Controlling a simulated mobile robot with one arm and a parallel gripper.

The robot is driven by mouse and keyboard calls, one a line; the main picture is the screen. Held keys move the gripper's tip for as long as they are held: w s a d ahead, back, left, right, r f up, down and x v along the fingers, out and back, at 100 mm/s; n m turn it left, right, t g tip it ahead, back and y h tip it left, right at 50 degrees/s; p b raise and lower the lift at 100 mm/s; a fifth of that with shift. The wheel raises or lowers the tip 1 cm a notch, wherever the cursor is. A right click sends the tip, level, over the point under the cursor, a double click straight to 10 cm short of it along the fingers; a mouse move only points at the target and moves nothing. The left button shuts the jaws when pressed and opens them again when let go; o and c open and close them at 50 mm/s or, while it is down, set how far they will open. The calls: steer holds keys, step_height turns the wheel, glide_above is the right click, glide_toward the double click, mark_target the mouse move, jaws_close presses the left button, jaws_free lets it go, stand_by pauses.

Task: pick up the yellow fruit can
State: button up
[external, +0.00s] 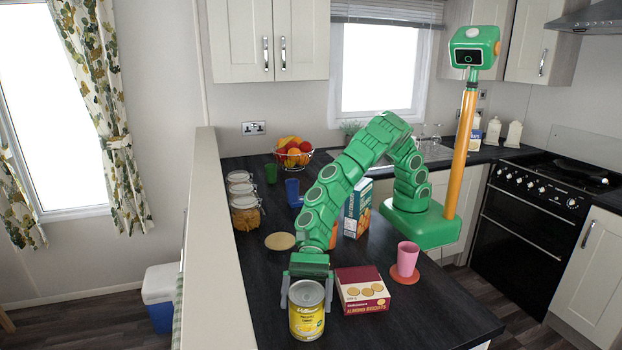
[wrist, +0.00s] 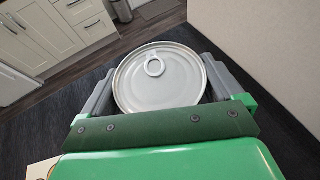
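The yellow fruit can (external: 307,322) has a silver lid and stands upright near the front of the dark counter. Whether its base touches the counter is not clear. My gripper (external: 306,290) reaches over it from behind, with one grey finger on each side. In the wrist view, the can's lid (wrist: 160,82) with its pull ring lies between the fingers of my gripper (wrist: 160,75). The fingers are close to the can's sides; whether they press on it is not clear.
A red almond biscuits box (external: 362,290) lies close to the right of the can. A pink cup (external: 407,258) stands on a red coaster (external: 405,276). A tall carton (external: 357,208), a round cork mat (external: 280,241) and glass jars (external: 245,212) are farther back. A low wall (external: 215,270) borders the counter's left.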

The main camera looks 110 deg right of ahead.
steer(key=c, duration=1)
steer(key=shift+o, duration=0.2)
steer(key=shift+r, duration=1.7)
steer(key=s+d+r, duration=0.8)
steer(key=s+r, duration=0.1)
steer(key=s, duration=0.2)
steer(key=shift+s+r, duration=0.15)
steer(key=shift+r, duration=0.15)
